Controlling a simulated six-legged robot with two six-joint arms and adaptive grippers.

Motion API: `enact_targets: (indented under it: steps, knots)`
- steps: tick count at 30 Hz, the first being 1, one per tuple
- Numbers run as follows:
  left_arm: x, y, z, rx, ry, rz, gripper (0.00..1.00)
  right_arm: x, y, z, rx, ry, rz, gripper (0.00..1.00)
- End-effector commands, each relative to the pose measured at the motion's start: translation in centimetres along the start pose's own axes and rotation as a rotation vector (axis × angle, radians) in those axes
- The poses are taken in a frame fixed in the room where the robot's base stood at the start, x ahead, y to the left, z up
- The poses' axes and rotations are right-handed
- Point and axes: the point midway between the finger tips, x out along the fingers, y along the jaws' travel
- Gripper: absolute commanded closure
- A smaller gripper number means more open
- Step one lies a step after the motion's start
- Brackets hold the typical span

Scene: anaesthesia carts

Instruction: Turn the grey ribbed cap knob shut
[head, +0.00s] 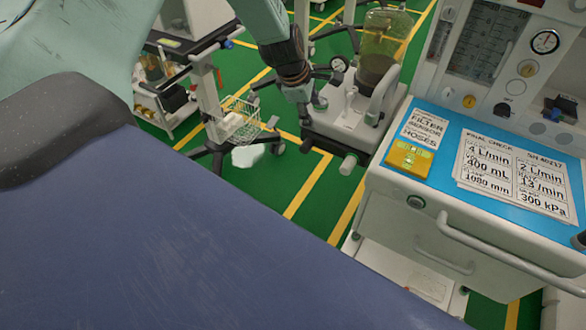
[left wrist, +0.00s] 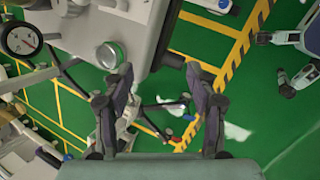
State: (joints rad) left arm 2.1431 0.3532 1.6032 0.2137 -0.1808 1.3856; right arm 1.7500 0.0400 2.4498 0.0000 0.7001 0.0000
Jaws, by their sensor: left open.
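My left gripper (head: 306,103) hangs beside the left end of the pale grey absorber block (head: 325,118) in the head view. In the left wrist view its two fingers (left wrist: 159,72) are spread apart with nothing held between them. A short grey cylindrical stub (left wrist: 173,60) at the block's edge shows between and just beyond the fingertips, nearer the right finger. I cannot make out ribbing or tell which is the cap knob. My right gripper is not in view.
A clear canister (head: 385,45) stands on the block, with a small gauge (head: 340,64) beside it. The anaesthesia cart's blue worktop (head: 450,135) is at right. A wire basket (head: 243,112) stands behind. Green floor (head: 280,185) is open below.

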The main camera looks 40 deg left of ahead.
Motion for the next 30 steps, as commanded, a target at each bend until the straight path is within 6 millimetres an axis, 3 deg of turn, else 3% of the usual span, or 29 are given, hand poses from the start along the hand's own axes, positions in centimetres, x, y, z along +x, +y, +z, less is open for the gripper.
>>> enact_targets:
  steps: [15,30]
  knots:
    - [4.1,-7.3,-1.4,0.566,0.079,0.0,0.42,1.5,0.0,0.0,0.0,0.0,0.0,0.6]
    - [6.5,-14.9,-2.6,0.977,0.108,-0.052,0.42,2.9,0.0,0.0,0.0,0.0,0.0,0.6]
